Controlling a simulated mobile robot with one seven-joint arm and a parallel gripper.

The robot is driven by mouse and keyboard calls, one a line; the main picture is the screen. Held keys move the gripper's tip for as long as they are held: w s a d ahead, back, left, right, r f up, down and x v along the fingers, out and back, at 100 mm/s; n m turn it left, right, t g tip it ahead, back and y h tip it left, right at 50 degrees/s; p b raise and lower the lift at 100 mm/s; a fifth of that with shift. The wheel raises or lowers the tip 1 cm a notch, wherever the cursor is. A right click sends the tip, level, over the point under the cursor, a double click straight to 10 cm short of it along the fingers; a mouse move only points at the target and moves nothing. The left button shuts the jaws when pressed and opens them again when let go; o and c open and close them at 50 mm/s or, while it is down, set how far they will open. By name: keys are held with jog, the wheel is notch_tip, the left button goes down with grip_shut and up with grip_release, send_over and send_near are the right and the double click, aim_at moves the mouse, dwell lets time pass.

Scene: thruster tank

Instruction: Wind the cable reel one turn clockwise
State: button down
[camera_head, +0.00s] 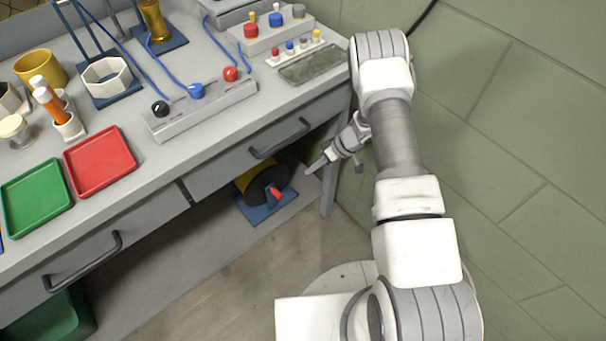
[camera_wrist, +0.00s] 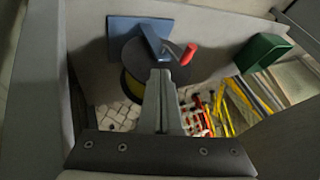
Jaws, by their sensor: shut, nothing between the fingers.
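The cable reel (camera_head: 259,186) stands on the lower shelf under the bench. It has a dark disc, a yellow drum, a blue base plate (camera_head: 262,211) and a red crank handle (camera_head: 276,193). In the wrist view, the reel (camera_wrist: 128,62) lies beyond the fingertips, with its red handle (camera_wrist: 188,54) just right of them. My gripper (camera_head: 309,171) is shut and empty, to the right of the reel and apart from it in the head view. In the wrist view, my gripper (camera_wrist: 160,76) overlaps the disc and hides part of it.
The bench drawers (camera_head: 250,150) overhang the reel, and a bench leg (camera_head: 329,190) stands close to my gripper. A green bin (camera_head: 52,322) sits at the far left of the shelf. Trays and fixtures cover the bench top. A green wall (camera_head: 520,170) is on the right.

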jog(key=s+a+f+b, duration=0.1)
jog(key=a+f+b, duration=0.2)
jog(key=a+f, duration=0.3)
jog(key=shift+s+a+f, duration=0.25)
jog(key=shift+s+a, duration=0.15)
jog(key=shift+a, duration=0.85)
